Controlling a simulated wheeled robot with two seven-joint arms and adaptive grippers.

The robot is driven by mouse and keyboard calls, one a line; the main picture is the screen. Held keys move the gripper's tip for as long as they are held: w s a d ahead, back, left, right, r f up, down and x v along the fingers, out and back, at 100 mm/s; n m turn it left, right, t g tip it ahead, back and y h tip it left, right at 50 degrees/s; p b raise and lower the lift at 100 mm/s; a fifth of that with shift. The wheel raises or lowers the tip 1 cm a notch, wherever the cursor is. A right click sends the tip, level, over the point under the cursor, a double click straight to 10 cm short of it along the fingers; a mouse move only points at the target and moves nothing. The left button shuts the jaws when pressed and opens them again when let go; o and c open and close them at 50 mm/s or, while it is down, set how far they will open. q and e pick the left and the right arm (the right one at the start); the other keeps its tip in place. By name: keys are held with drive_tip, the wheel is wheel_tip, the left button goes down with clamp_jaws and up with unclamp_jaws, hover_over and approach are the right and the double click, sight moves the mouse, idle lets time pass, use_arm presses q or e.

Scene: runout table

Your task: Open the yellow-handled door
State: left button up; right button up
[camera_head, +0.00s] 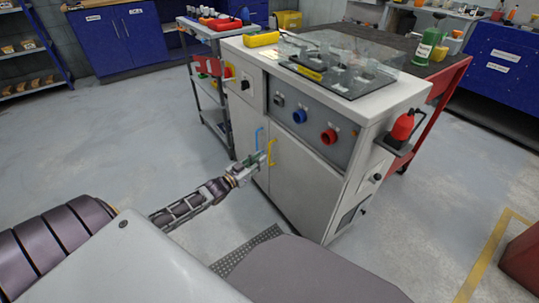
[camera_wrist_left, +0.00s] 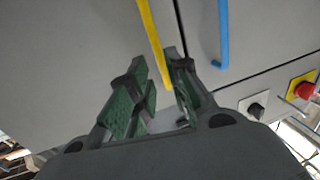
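The yellow handle (camera_head: 271,150) is an upright bar on the front of the pale cabinet. It stands on the lower door (camera_head: 300,189), which looks shut. My left gripper (camera_head: 263,160) is at this handle, with a finger on either side. In the left wrist view the yellow handle (camera_wrist_left: 151,28) runs down between the green finger pads (camera_wrist_left: 161,80). The fingers are close to the bar, but whether they press on it is not clear. My right gripper is not in view.
A blue handle (camera_head: 259,138) stands just left of the yellow one, across a door seam. Above are a control panel with blue and red knobs (camera_head: 328,136) and a clear cover. A red bottle (camera_head: 402,125) sits on a side bracket. Floor in front is clear.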

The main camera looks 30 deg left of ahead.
use_arm(q)
drive_tip(key=shift+w+d+b, duration=0.2)
drive_tip(key=shift+w+b, duration=0.25)
drive_tip(key=shift+w, duration=0.6)
drive_tip(key=shift+w+d+b, duration=0.2)
drive_tip(key=shift+w+b, duration=0.25)
drive_tip(key=shift+w, duration=0.6)
drive_tip(key=shift+w+d+b, duration=0.2)
drive_tip(key=shift+w+b, duration=0.25)
drive_tip(key=shift+w, duration=0.8)
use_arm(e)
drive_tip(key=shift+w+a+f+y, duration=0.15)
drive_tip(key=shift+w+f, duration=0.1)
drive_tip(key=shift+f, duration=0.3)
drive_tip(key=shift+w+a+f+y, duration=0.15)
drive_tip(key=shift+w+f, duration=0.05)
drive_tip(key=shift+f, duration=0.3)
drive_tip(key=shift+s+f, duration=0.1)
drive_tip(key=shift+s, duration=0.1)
use_arm(q)
drive_tip(key=shift+c, duration=0.4)
clamp_jaws()
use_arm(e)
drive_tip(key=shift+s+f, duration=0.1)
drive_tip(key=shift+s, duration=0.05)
